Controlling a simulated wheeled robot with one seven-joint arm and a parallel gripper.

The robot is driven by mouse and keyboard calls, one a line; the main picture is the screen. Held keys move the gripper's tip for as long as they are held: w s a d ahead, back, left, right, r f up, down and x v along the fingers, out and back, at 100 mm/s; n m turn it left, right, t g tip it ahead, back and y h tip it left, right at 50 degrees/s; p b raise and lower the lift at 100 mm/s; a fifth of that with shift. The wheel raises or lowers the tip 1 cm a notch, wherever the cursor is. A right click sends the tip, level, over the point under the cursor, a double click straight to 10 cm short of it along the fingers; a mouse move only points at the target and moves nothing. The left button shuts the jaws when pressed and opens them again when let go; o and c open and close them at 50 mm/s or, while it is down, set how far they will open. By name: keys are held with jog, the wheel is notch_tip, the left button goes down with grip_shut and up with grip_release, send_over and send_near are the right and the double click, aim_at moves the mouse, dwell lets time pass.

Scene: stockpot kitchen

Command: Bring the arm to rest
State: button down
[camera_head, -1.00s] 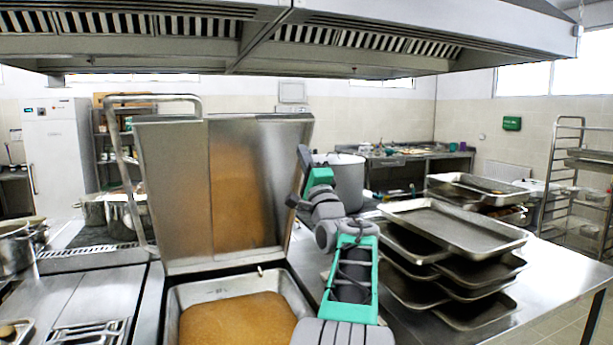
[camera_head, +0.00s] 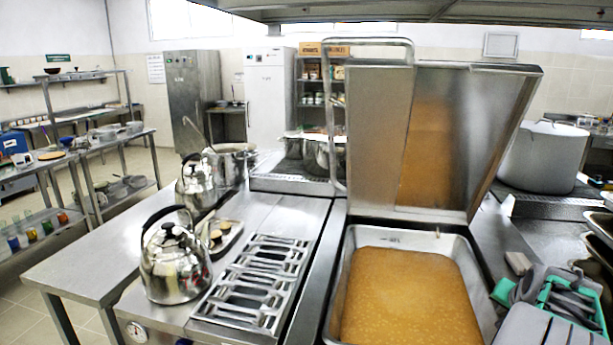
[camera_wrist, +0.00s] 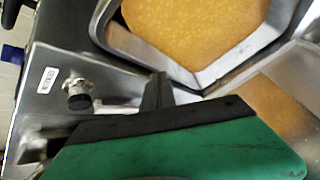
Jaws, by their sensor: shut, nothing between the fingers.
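My gripper (camera_wrist: 158,93) shows in the wrist view as dark fingers in front of a green body. The fingers are shut with nothing held. Beyond them are the steel rim of the braising pan (camera_wrist: 215,72) and its orange-brown contents. In the head view my grey and green arm is at the lower right edge, right of the braising pan (camera_head: 487,268). My fingers cannot be made out in that view.
The pan's lid (camera_head: 440,140) stands open. A kettle (camera_head: 175,265) and a metal grate (camera_head: 255,285) are to the left. A large stockpot (camera_head: 543,158) stands behind the arm. Stacked trays (camera_head: 600,228) are at the right edge. A hood (camera_head: 400,10) hangs overhead.

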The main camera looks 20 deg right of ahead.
jog(key=s+a+f+n+g+y, duration=0.2)
jog(key=s+a+f, duration=0.1)
jog(key=a, duration=0.6)
jog(key=s+a+f+n+g+y, duration=0.1)
jog(key=s+a+f+g, duration=0.15)
jog(key=a, duration=0.75)
jog(key=s+a+f+n+g+y, duration=0.1)
jog(key=s+a+f+n+y, duration=0.2)
jog(key=a, duration=0.6)
jog(key=w+a+r+n+t, duration=0.1)
jog(key=a+r+n, duration=0.2)
jog(key=a, duration=0.6)
jog(key=w+a+r+n+t+h, duration=0.1)
jog(key=w+a+r+n, duration=0.1)
jog(key=a, duration=0.8)
jog(key=shift+w+a+r+n, duration=0.25)
jog(key=shift+r+n, duration=0.15)
jog(key=shift+n, duration=0.4)
